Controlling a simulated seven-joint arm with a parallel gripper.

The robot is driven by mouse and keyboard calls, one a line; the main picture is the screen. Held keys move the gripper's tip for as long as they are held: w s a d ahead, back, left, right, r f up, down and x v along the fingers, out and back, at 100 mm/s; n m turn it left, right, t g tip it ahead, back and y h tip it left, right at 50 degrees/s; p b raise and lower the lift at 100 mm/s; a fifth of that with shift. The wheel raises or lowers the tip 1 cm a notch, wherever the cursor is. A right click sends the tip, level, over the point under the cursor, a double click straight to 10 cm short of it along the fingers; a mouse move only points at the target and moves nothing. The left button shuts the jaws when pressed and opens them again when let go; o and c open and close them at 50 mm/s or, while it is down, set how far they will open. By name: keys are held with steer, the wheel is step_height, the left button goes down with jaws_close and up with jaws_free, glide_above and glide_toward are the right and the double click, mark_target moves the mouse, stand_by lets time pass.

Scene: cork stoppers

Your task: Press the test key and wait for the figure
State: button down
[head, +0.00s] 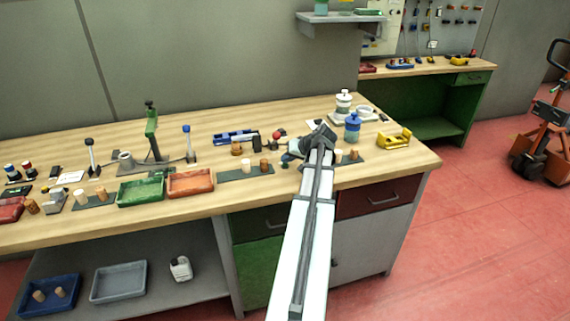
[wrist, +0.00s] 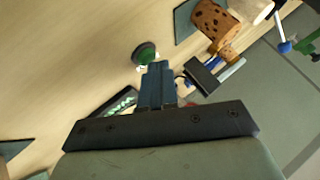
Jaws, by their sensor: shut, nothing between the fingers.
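My gripper (wrist: 160,68) is shut and empty, its dark blue fingers together in the wrist view. A round dark button with a green top (wrist: 146,54), which looks like the test key, lies just beyond the fingertips; I cannot tell whether they touch it. A dark-framed panel with pale green marks (wrist: 121,103), perhaps the display, is partly hidden behind the gripper's left side; no figure is legible. In the head view my gripper (head: 293,154) is low over the bench's right half, partly covered by my wrist. The key cannot be made out there.
A speckled cork (wrist: 212,20) and a paler one (wrist: 250,8) stand close by on a dark mat. In the head view a blue-capped bottle (head: 352,128) and yellow holder (head: 394,139) are to the right, an orange tray (head: 190,184) to the left.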

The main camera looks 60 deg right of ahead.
mark_target(287, 164)
steer(key=shift+r, duration=0.85)
steer(key=shift+r, duration=2.5)
